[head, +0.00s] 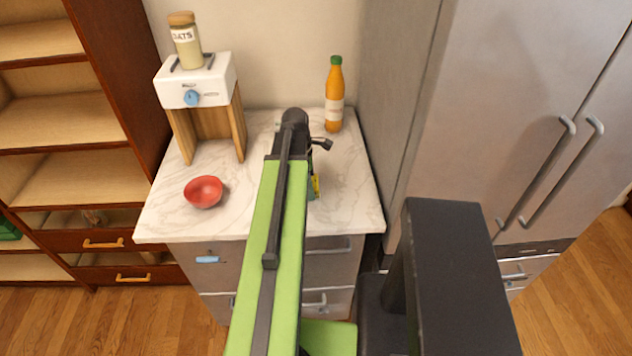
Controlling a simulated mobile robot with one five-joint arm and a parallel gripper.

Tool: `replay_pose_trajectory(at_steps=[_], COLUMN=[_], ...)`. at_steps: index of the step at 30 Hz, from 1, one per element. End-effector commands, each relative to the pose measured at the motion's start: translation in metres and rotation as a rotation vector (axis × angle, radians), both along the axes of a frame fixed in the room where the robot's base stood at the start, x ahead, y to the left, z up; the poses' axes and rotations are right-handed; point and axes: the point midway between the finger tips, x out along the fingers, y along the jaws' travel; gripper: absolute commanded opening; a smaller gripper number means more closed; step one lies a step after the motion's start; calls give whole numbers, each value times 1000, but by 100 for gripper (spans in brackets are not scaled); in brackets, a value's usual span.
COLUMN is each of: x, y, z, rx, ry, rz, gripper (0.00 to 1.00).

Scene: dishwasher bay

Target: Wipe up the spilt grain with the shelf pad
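My green and black arm reaches out over the marble counter (235,218), and its dark far end hides the middle of the worktop. A small dark part at that end, perhaps of my gripper (321,144), sticks out to the right; whether its fingers are open or shut does not show. A small yellow and green piece (314,187) shows at the arm's right side; I cannot tell whether it is a pad or part of my arm. No spilt grain shows on the visible counter.
A red bowl (203,191) sits front left on the counter. A white toaster (197,82) on a wooden stand bears an oats jar (185,42). An orange bottle (334,96) stands at the back right. Shelves (62,110) are left, a steel fridge (500,110) right.

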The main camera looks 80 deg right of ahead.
Motion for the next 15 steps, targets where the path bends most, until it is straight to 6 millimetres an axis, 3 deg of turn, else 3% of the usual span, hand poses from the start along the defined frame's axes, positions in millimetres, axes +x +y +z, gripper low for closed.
replay_pose_trajectory(at_steps=[5,15], x=[3,33], y=[0,6], z=[0,-3], rx=[0,0], ry=[0,0], rz=[0,2], gripper=[37,37])
